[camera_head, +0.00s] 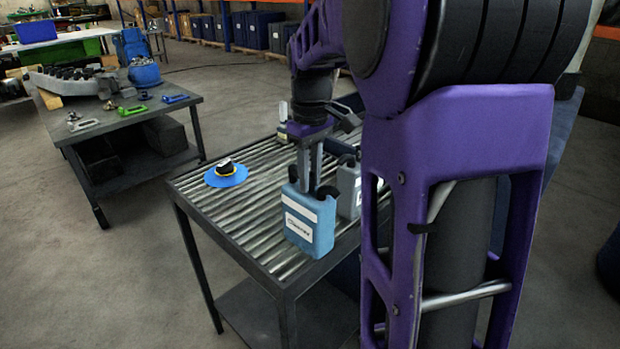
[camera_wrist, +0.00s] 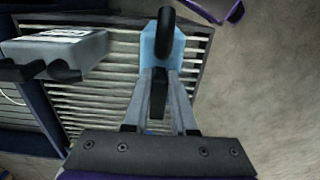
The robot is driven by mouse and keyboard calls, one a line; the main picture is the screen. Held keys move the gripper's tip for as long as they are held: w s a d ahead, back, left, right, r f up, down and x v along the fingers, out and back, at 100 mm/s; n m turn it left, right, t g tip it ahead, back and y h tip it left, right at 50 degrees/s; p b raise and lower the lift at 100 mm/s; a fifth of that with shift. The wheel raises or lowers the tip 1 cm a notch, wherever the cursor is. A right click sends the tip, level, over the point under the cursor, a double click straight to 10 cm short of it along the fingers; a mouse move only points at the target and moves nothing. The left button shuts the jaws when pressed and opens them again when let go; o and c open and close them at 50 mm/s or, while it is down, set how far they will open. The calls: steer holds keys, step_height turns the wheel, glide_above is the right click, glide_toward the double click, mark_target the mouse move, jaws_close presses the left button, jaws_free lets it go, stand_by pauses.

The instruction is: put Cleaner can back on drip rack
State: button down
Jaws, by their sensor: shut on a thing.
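The Cleaner can (camera_head: 309,222) is a blue jerrycan with white labels and a dark cap or handle on top. It is upright at the front part of the slatted drip rack (camera_head: 257,240). My gripper (camera_head: 310,185) points down from above and is shut on the can's top. In the wrist view my gripper's fingers (camera_wrist: 160,100) close around the dark handle, with the light blue can (camera_wrist: 150,45) beyond and the rack's slats (camera_wrist: 110,85) below. I cannot tell whether the can's base touches the slats.
A grey can (camera_head: 348,190) stands close behind and right of the Cleaner can; it also shows in the wrist view (camera_wrist: 75,48). A blue disc (camera_head: 226,175) with a black-and-yellow piece lies on the rack's left. A dark workbench (camera_head: 130,115) with tools stands at left.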

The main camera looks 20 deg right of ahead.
stand_by(0.3)
steer(key=c, duration=0.7)
jaws_free()
steer(key=shift+f, duration=0.15)
step_height(320, 180, up, 12)
steer(key=shift+s+r+p, duration=0.1)
steer(key=shift+r+p, duration=0.05)
steer(key=shift+p, duration=1)
